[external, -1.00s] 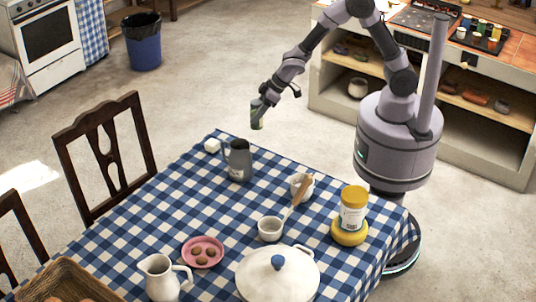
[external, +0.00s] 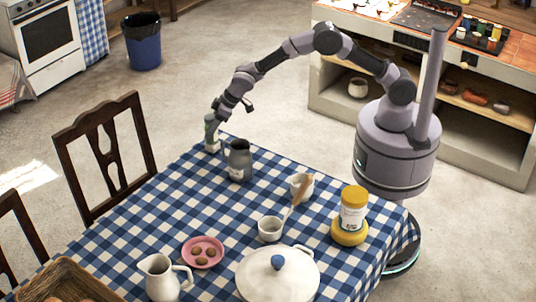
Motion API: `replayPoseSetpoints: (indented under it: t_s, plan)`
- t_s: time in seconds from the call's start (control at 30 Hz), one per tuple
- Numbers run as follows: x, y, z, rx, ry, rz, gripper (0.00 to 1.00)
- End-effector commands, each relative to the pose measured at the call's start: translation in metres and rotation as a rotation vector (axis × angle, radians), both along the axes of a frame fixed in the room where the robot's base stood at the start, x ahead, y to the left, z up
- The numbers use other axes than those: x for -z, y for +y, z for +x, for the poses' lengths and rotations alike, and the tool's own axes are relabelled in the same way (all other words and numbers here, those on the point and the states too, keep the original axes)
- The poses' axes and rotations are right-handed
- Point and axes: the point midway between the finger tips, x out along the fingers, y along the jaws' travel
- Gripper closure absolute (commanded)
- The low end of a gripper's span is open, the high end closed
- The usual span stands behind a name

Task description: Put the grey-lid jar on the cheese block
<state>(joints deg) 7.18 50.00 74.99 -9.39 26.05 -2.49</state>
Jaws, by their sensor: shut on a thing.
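My gripper (external: 214,116) is shut on the grey-lid jar (external: 210,133), a small greenish jar, at the far left corner of the table. The gripper covers the jar's top, so its lid is hidden. The jar is about upright, directly over the white cheese block (external: 211,149), of which only a little shows. I cannot tell whether the jar's bottom touches the block or is slightly above it.
A grey metal pitcher (external: 238,160) stands close to the right of the block. A yellow-lid jar (external: 353,208) stands on a yellow round (external: 348,233). Cups, a pink plate (external: 203,252) and a white pot (external: 277,276) fill the near side.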

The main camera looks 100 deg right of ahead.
Motion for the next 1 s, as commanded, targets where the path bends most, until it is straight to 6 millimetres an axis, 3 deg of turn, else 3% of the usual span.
replayPoseSetpoints:
  t_s: [0.2,0.23,0.3,0.33,0.67,1.0]
  plan:
    - [0.002,0.000,0.000,0.000,-0.001,0.000,1.00]
    - [0.001,0.000,0.000,0.000,-0.001,0.000,0.48]
    - [0.001,0.000,0.000,0.000,-0.001,0.000,0.34]
    - [0.001,0.000,0.000,0.000,-0.001,0.000,0.32]
    - [-0.006,0.000,0.000,0.000,-0.002,0.000,0.32]
    - [-0.083,0.008,-0.047,0.001,-0.003,0.000,0.32]
